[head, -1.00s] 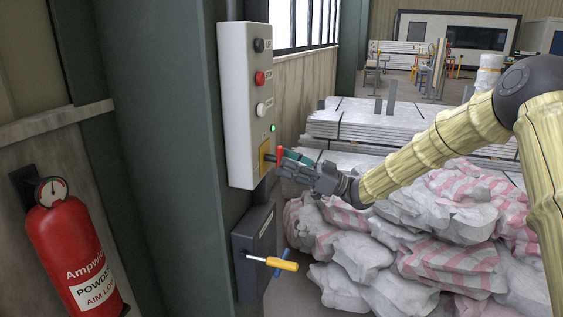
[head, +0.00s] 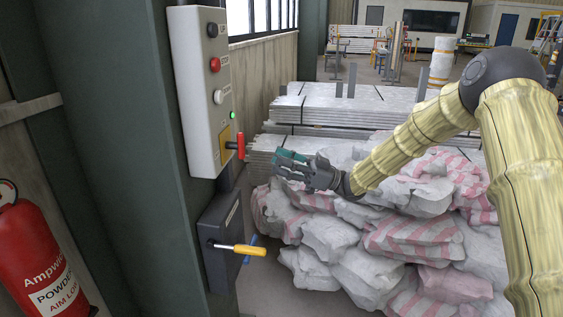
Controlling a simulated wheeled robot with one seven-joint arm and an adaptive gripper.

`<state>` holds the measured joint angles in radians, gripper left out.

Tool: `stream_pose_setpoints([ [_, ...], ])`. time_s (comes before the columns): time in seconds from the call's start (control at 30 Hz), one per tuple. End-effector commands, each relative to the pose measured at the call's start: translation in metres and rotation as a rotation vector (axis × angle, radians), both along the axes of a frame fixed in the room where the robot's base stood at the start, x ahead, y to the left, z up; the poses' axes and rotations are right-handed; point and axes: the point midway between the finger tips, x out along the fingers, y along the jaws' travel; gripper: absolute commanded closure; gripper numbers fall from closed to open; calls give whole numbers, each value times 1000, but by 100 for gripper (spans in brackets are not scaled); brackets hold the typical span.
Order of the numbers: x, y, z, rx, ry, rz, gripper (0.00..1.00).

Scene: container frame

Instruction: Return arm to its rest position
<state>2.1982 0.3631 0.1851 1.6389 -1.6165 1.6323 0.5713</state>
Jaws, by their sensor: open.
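My gripper (head: 285,165) is open and empty at the middle of the head view. It is to the right of the control box (head: 198,90), with a gap between its fingertips and the red handle (head: 240,146) on the box's yellow plate. My arm reaches in from the right in a pale yellow sleeve. A green light is lit on the box, above the red handle.
A lower dark box (head: 222,225) carries a yellow-handled lever (head: 248,250). White and pink-striped sacks (head: 410,235) are piled behind and below my arm. Stacked panels (head: 350,108) stand behind. A red fire extinguisher (head: 40,265) hangs at the left.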

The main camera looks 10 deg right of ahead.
Motion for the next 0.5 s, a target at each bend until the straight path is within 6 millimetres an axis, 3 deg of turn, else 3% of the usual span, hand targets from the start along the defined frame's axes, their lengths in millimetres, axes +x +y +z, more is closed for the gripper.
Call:
stream_pose_setpoints([
  [0.13,0,4,-10,-2,28,-25,58],
  [0.23,2,13,-36,-12,99,-98,58],
  [0.37,0,25,-97,-60,252,-249,58],
  [0.5,-17,28,-176,-158,440,-419,58],
])
